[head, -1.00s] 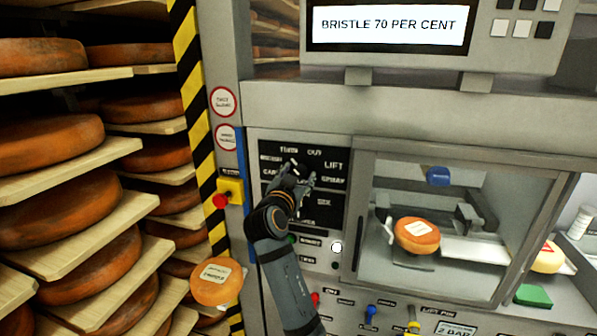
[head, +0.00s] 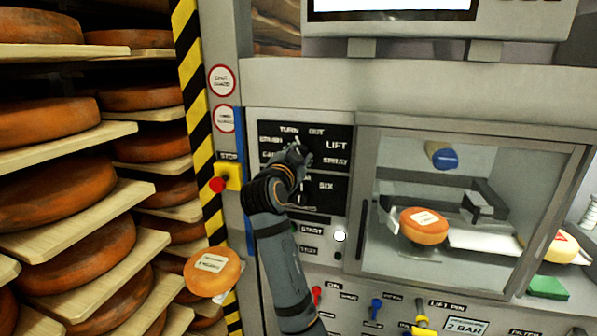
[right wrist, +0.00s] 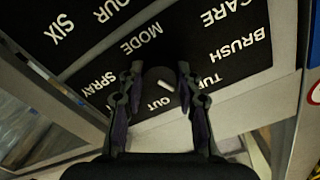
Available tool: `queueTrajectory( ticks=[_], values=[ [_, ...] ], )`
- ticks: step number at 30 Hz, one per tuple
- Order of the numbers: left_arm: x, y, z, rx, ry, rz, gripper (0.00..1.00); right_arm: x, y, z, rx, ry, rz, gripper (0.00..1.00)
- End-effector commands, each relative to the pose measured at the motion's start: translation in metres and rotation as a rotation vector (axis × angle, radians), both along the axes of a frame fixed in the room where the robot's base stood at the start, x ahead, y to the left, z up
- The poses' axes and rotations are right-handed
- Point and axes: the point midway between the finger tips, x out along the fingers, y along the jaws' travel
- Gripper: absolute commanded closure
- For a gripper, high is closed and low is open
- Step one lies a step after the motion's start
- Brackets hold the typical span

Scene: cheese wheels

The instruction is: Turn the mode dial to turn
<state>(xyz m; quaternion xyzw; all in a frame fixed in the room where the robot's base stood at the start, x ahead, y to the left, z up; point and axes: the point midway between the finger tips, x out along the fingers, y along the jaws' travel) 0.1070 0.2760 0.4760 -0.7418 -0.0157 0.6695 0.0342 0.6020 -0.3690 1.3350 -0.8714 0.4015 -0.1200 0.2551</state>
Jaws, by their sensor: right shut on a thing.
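The mode dial (right wrist: 157,78) is a dark round knob with a short white mark, set on a black panel (head: 338,172). In the right wrist view it sits between the two fingers of my right gripper (right wrist: 160,76), which is shut on it. The white mark slants toward the side of the OUT and TURN labels; I cannot tell exactly which it meets. In the head view my right gripper (head: 297,154) covers most of the dial, below TURN (head: 288,130). My left gripper is not in view.
A red stop button on a yellow box (head: 228,178) is left of the panel. START and another button lie below. A glazed chamber (head: 372,150) with a cheese wheel (head: 423,226) stands right. Shelves of cheese wheels fill the left; a labelled cheese (head: 212,271) is near my arm.

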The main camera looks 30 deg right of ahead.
Motion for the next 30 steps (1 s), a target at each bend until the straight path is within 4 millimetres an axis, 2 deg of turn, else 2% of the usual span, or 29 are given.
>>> queueTrajectory(
  ticks=[1, 10, 11, 15, 16, 25, 28, 30],
  values=[
    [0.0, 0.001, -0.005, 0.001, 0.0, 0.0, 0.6, 0.001, 0.0, -0.003, 0.009, -0.006, 0.001, 0.98],
    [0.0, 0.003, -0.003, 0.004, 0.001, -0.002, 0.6, 0.001, 0.0, 0.0, 0.015, -0.011, 0.002, 0.98],
    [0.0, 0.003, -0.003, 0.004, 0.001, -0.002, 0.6, 0.001, 0.0, 0.0, 0.015, -0.011, 0.002, 0.65],
    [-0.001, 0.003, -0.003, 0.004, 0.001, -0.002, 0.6, 0.001, 0.0, 0.0, 0.015, -0.011, 0.001, 0.46],
    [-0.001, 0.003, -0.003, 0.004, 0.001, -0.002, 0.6, 0.001, 0.0, 0.0, 0.015, -0.011, 0.001, 0.44],
    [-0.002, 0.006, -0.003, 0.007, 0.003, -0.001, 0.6, 0.001, 0.0, 0.002, 0.014, -0.012, 0.001, 0.44],
    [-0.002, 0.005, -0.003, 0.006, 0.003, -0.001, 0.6, 0.001, 0.0, 0.014, 0.014, -0.015, 0.001, 0.44],
    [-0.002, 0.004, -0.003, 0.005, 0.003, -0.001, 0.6, 0.0, 0.0, 0.029, 0.013, -0.016, 0.001, 0.44]
  ],
)
